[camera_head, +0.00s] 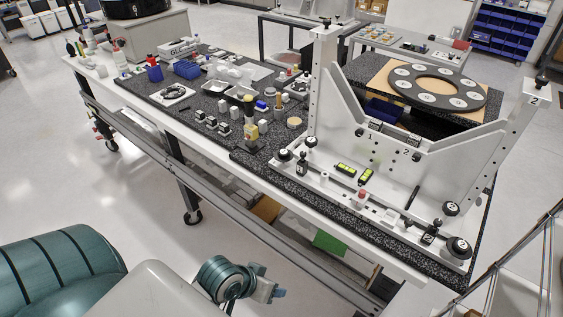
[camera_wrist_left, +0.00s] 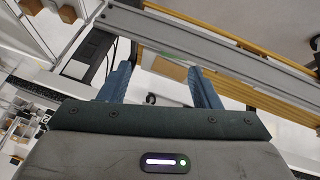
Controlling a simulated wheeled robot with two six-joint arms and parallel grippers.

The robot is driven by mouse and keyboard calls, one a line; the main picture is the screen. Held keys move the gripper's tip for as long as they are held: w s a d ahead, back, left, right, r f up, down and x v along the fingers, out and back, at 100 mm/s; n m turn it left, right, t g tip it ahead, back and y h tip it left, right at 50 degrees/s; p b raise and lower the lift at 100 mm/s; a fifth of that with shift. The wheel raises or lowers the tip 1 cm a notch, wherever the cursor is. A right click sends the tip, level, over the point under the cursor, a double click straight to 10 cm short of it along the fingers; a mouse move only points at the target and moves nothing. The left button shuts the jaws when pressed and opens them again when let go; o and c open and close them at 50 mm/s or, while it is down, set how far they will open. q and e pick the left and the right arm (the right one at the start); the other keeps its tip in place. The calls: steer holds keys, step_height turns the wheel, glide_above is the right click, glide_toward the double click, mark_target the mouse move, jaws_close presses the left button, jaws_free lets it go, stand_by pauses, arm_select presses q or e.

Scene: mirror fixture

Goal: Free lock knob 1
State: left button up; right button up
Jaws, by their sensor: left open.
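The white mirror fixture (camera_head: 345,185) stands on the right of the bench. A small black knob (camera_head: 360,131) beside a printed 1 sits on its upright plate. Another small black knob (camera_head: 416,156) sits beside a printed 2. Larger black round knobs, some numbered, are on the base, among them one at the left (camera_head: 283,154) and one at the right (camera_head: 458,247). I cannot tell surely which is lock knob 1. My left gripper (camera_head: 274,292) is low in front of the bench, well apart from the fixture. Its blue fingers are apart and empty in the left wrist view (camera_wrist_left: 162,84).
The speckled bench top (camera_head: 262,160) has several small parts and blue bins (camera_head: 187,69) on its left. A dark ring with white discs (camera_head: 437,87) lies behind the fixture. The bench's front rail (camera_head: 240,211) lies between my left gripper and the fixture. Open floor is in front.

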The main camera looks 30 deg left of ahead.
mark_target(281, 155)
arm_select(q)
steer(key=w+d+r+n+t+h, duration=0.3)
steer(key=w+r+n+t+h, duration=0.4)
steer(key=w+n, duration=0.5)
steer(key=w+a+n+t+y, duration=0.3)
steer(key=w+a+n+y, duration=0.3)
steer(key=a+n, duration=0.5)
steer(key=w+a+n+t+y, duration=0.2)
steer(key=w+a+n+y, duration=0.45)
steer(key=a+n, duration=0.55)
steer(key=shift+n+h, duration=0.25)
steer(key=shift+n, duration=0.55)
steer(key=w, duration=0.3)
steer(key=w+p, duration=0.1)
steer(key=w, duration=0.2)
steer(key=w+d, duration=0.1)
steer(key=w, duration=0.2)
steer(key=shift+w+r+p, duration=0.1)
steer(key=shift+r+p, duration=0.2)
steer(key=shift+r, duration=0.1)
steer(key=shift+w, duration=0.45)
arm_select(e)
steer(key=shift+w+a+r, duration=0.1)
steer(key=shift+a+r, duration=0.4)
steer(key=shift+r, duration=0.3)
